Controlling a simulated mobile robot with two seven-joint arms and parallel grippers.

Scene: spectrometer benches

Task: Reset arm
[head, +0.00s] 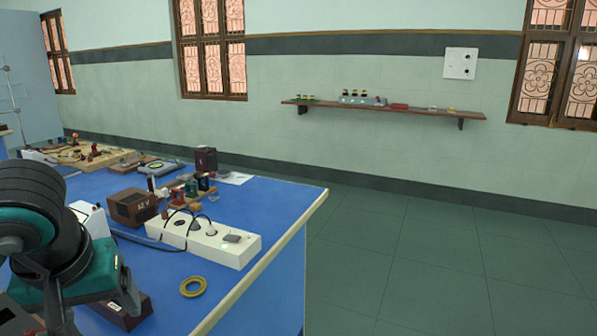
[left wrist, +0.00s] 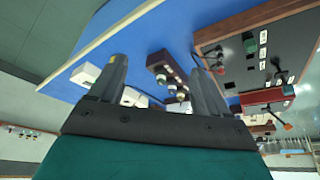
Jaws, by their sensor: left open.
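My left arm with its teal and black links fills the lower left of the head view, and my left gripper (head: 98,298) is at its end, over the near left part of the blue bench (head: 280,195). In the left wrist view, the two grey fingers of the left gripper (left wrist: 163,80) stand wide apart with nothing between them. The bench and its apparatus show beyond the fingers, upside down. My right gripper is in neither view.
A white power strip (head: 215,241), a brown box (head: 133,207) and a yellow ring (head: 193,287) are on the bench. Cables run beside the box. A wall shelf (head: 430,110) holds small items. The green floor (head: 430,260) right of the bench is clear.

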